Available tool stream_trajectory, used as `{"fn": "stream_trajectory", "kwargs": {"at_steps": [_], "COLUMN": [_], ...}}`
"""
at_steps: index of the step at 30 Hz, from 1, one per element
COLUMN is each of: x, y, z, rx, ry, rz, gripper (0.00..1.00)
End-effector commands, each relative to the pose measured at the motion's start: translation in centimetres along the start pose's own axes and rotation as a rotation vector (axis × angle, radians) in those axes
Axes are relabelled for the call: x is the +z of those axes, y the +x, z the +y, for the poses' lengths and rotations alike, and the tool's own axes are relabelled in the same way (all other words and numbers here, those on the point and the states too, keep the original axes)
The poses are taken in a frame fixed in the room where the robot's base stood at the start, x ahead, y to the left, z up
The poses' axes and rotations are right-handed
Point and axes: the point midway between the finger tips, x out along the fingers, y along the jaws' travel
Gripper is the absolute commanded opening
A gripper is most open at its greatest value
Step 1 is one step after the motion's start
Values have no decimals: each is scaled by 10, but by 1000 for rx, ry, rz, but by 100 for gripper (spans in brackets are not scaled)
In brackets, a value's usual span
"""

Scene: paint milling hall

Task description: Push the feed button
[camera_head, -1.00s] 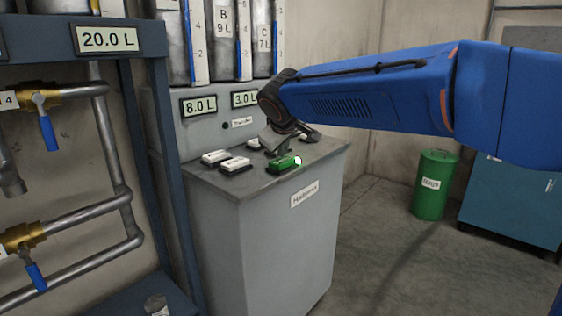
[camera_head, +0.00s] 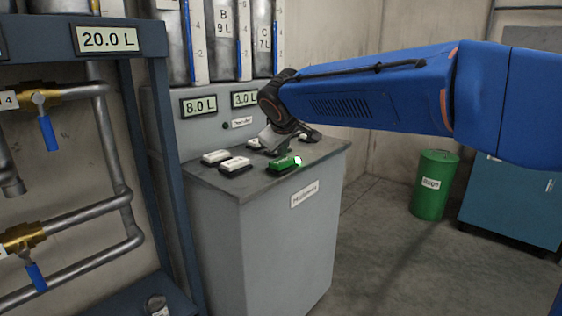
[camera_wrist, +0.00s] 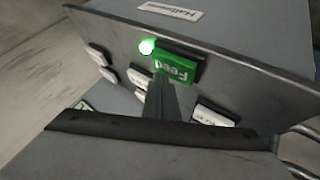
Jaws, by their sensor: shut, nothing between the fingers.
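The green feed button (camera_head: 284,164) sits at the front of the grey cabinet's top, and its label reads "Feed" in the wrist view (camera_wrist: 175,68). A white-lit round spot (camera_wrist: 147,47) shows beside it. My gripper (camera_wrist: 164,84) is shut and empty, and its fingertips are at the lower edge of the button in the wrist view. I cannot tell whether they touch it. In the head view my gripper (camera_head: 281,148) hangs just behind the button, partly hidden by my wrist.
The grey cabinet (camera_head: 254,240) carries several white buttons, including one at its left (camera_head: 235,166) and one further back (camera_head: 216,156). Pipes with blue valve handles (camera_head: 47,133) stand at the left. A green drum (camera_head: 434,184) and open floor are at the right.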

Motion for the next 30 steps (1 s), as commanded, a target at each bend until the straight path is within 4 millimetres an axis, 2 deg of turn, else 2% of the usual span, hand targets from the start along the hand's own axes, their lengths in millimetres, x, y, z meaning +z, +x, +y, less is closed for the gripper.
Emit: {"fn": "stream_trajectory", "kwargs": {"at_steps": [30], "x": [5], "y": [6], "z": [-5], "rx": [0], "ry": [0], "rz": [0], "gripper": [0]}}
